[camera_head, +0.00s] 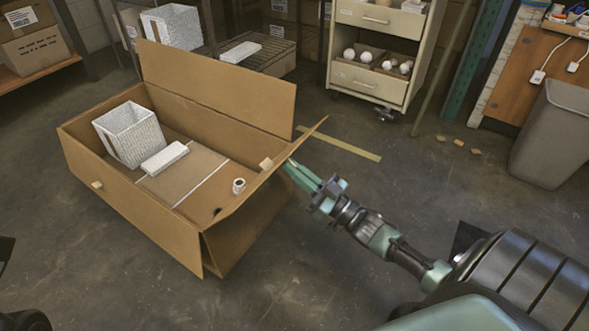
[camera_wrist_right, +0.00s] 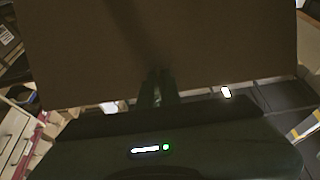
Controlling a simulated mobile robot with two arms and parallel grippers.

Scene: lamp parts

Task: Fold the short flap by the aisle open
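An open cardboard box (camera_head: 130,207) stands on the floor. Its short flap (camera_head: 272,166) at the right end stands up, leaning outward, seen nearly edge-on. My right gripper (camera_head: 292,165) reaches in from the right, its green fingertips at the flap's outer side. In the right wrist view, a brown cardboard panel (camera_wrist_right: 160,40) fills the upper part, and the narrow, close-together fingers (camera_wrist_right: 157,88) point at it. They look shut with no cardboard visible between them; whether they touch is unclear. My left gripper is not in view.
The long back flap (camera_head: 215,85) stands up. Inside the box are a white textured shade (camera_head: 130,135), a white block (camera_head: 164,158) and a small white cylinder (camera_head: 239,186). A drawer cart (camera_head: 368,84) stands behind; a grey bin (camera_head: 553,140) is at right.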

